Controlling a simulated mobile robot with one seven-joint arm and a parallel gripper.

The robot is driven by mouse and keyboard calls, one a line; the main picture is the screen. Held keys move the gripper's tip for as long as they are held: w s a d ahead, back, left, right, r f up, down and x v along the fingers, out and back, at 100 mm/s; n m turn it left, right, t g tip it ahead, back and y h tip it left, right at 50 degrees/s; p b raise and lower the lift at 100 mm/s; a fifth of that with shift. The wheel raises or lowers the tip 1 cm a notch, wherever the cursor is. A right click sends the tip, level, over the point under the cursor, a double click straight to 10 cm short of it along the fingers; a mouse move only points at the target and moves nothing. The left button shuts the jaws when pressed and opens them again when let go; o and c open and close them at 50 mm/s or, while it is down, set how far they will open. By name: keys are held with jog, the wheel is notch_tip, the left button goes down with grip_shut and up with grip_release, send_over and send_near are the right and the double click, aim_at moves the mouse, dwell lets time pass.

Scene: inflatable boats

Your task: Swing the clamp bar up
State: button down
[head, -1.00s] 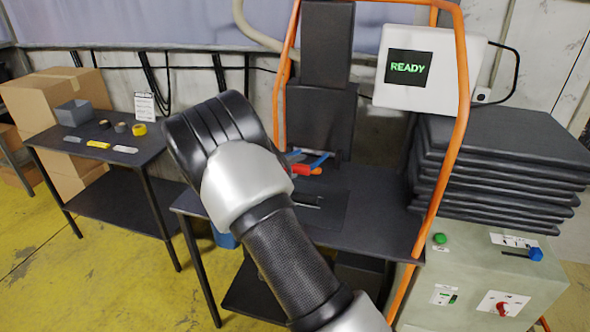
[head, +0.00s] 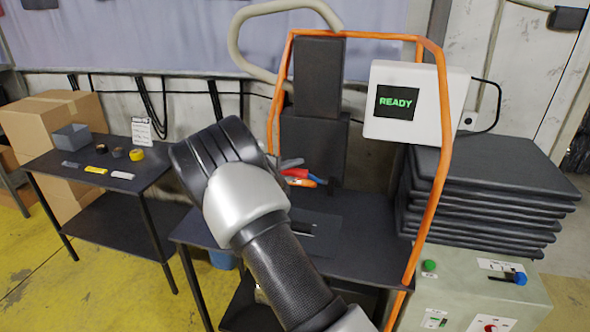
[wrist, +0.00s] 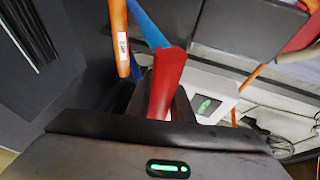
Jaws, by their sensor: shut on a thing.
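The clamp bar shows a red grip (wrist: 168,75) joined to a blue bar (wrist: 147,22) in the wrist view. My gripper (wrist: 155,106) is around the red grip and shut on it; its jaws show dark on either side. In the head view the red grip (head: 295,172) shows just right of my arm, above the dark work table (head: 372,222) of the orange-framed press (head: 437,165). My arm hides most of the gripper there. The grip is raised clear of the table.
An orange bar (wrist: 118,35) with a small label stands left of the grip in the wrist view. A white box (head: 450,105) reading READY hangs at the frame's right. Black slabs (head: 485,195) are stacked beside it. A side table (head: 95,195) stands at left.

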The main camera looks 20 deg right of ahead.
jog(key=c, duration=1.6)
grip_release()
jog(key=shift+o, duration=0.2)
jog(key=v, duration=1.7)
jog(key=shift+a+b, duration=0.2)
jog(key=shift+b, duration=0.2)
jog(key=shift+s, duration=0.1)
